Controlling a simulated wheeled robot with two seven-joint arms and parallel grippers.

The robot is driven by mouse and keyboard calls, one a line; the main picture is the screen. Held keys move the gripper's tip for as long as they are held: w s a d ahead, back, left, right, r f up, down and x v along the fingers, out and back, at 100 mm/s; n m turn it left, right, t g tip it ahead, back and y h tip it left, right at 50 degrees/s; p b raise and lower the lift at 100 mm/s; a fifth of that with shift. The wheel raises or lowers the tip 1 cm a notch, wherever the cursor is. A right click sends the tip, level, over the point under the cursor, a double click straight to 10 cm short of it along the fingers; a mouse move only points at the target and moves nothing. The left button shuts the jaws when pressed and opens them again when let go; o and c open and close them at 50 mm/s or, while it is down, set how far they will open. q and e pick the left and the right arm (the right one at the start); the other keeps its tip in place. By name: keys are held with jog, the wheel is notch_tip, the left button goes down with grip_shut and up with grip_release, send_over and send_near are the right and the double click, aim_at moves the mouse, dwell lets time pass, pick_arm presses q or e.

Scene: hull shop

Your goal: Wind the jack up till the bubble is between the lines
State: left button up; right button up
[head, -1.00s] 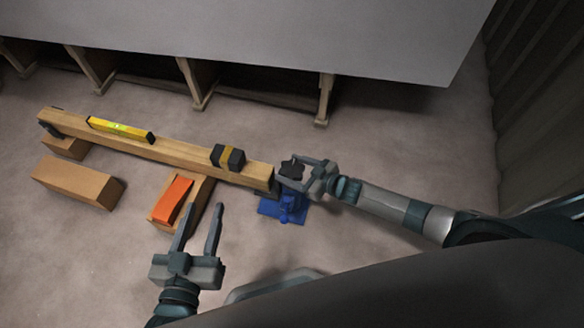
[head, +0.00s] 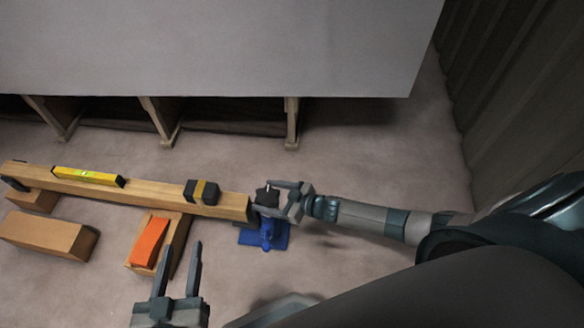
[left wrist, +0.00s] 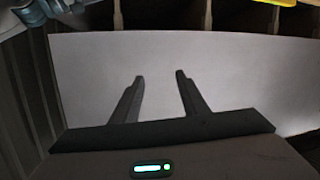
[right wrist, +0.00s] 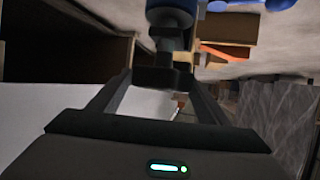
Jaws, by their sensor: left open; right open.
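The blue jack (head: 264,236) stands on the floor at the right end of the wooden beam (head: 140,194), with a dark knob (head: 267,195) on top. My right gripper (head: 280,198) is open at the knob; in the right wrist view the dark knob (right wrist: 163,78) sits between its spread fingers. The yellow level (head: 102,178) lies along the beam's left part with a green vial (head: 84,173); its bubble is too small to read. My left gripper (head: 178,262) is open and empty, in front of the beam near the orange wedge (head: 150,241).
Wooden blocks (head: 48,234) lie at the left and under the beam. A large grey panel (head: 210,45) on wooden supports spans the back. Open floor (head: 380,150) lies to the right, before a ribbed wall.

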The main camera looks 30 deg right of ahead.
pick_arm(q)
jog(key=s+a+f+g+y+p, duration=0.2)
jog(key=s+a+f+g+p, duration=0.1)
jog(key=f, duration=0.5)
jog(key=shift+s+a+f+g, duration=0.3)
jog(key=shift+s+a+g, duration=0.2)
jog(key=shift+s+g, duration=1.05)
pick_arm(e)
jog(key=v, duration=1.7)
pick_arm(q)
jog(key=shift+w, duration=0.15)
pick_arm(e)
jog(key=shift+w+r, duration=0.1)
